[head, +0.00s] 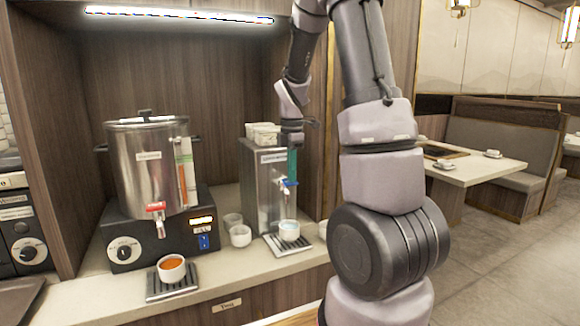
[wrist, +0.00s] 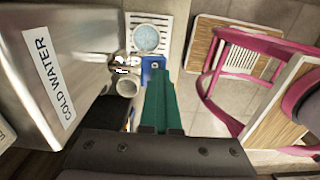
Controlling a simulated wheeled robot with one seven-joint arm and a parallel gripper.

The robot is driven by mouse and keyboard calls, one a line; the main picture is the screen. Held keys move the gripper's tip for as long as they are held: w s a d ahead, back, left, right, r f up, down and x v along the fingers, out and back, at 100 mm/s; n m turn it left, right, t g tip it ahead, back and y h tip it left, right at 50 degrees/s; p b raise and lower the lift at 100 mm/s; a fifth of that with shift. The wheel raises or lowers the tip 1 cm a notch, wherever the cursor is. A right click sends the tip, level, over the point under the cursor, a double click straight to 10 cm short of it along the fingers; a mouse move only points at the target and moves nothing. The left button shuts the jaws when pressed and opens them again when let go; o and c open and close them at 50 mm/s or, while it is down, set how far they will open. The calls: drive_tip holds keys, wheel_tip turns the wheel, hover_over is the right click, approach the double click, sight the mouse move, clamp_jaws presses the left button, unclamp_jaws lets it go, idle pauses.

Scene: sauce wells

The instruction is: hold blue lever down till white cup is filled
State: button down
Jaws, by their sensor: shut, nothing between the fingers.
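The blue lever (head: 290,184) is on the front of the steel cold water dispenser (head: 262,185); it also shows in the wrist view (wrist: 153,63). My gripper (head: 291,176) points down with its green fingers shut and empty. Its tips (wrist: 159,72) are right at the lever, seemingly on top of it; contact is partly hidden. The white cup (head: 289,231) stands upright on the drip tray below the spout. In the wrist view the cup (wrist: 147,38) shows pale blue water inside; how full it is I cannot tell exactly.
A steel urn (head: 148,165) with a red tap stands at left, with a cup of orange-brown liquid (head: 171,268) on its tray. Small empty cups (head: 240,236) stand between the machines. A cabinet side wall (head: 333,130) is close to my arm. A pink chair (wrist: 215,75) is beyond the counter.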

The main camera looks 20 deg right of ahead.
drive_tip(key=shift+r, duration=0.9)
